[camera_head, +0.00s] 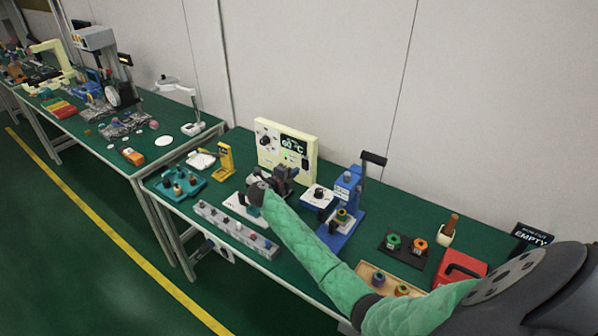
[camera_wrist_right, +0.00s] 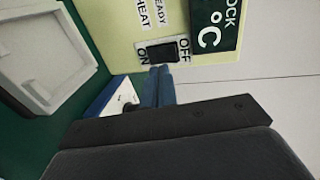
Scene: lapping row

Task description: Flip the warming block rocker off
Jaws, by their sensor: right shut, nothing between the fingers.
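The warming block (camera_head: 266,154) is a cream box with a dark display reading about 60 °C, standing at the back of the green bench. Its front panel (camera_wrist_right: 110,15) fills the top of the right wrist view. The black rocker (camera_wrist_right: 162,52) sits on that panel between the ON and OFF labels; I cannot tell which side is pressed in. My right gripper (camera_head: 293,173) is in front of the panel, and its arm partly blocks the bench. Its shut, empty fingertips (camera_wrist_right: 159,70) are close by the rocker; I cannot tell whether they touch. My left gripper is out of view.
A blue press (camera_head: 347,187) and a small white-topped device (camera_head: 319,196) stand right of the block. A yellow stand (camera_head: 226,159) is to its left. A grey strip with knobs (camera_head: 236,229) lies along the front edge. A red box (camera_head: 460,268) sits farther right.

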